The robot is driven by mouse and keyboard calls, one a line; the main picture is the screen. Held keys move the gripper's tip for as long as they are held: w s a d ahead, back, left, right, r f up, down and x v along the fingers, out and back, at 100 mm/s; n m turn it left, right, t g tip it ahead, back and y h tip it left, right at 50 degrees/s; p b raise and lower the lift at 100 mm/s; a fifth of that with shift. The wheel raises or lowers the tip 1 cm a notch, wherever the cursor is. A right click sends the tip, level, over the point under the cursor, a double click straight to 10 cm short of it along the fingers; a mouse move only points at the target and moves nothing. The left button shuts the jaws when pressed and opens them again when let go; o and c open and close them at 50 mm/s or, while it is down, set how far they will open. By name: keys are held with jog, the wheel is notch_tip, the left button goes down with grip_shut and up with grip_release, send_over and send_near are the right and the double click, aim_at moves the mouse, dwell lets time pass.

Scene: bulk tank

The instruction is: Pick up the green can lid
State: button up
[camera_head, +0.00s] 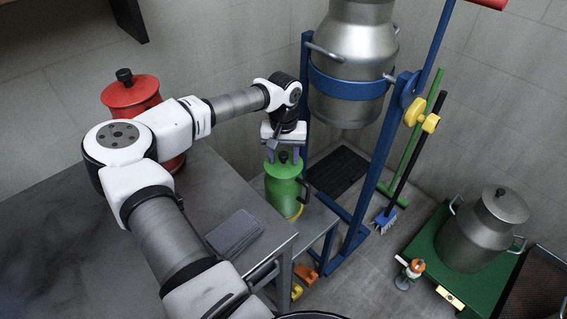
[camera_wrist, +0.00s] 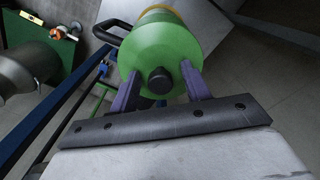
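The green can (camera_head: 283,190) stands upright on a low shelf or stand beside the metal table. Its green lid (camera_head: 289,166) has a dark round knob (camera_wrist: 159,79) on top. My gripper (camera_head: 283,158) is directly above the can, pointing down. In the wrist view my gripper (camera_wrist: 160,85) is open, with one purple finger on each side of the knob over the lid. A gap shows between each finger and the knob. Whether the fingers touch the lid cannot be told.
A blue frame (camera_head: 350,240) holding a large metal can (camera_head: 350,60) rises close right of the green can. Another metal can (camera_head: 480,235) stands on a green platform (camera_head: 430,245).

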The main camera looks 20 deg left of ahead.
jog(key=c, duration=0.9)
jog(key=shift+r, duration=0.1)
jog(key=shift+c, duration=0.2)
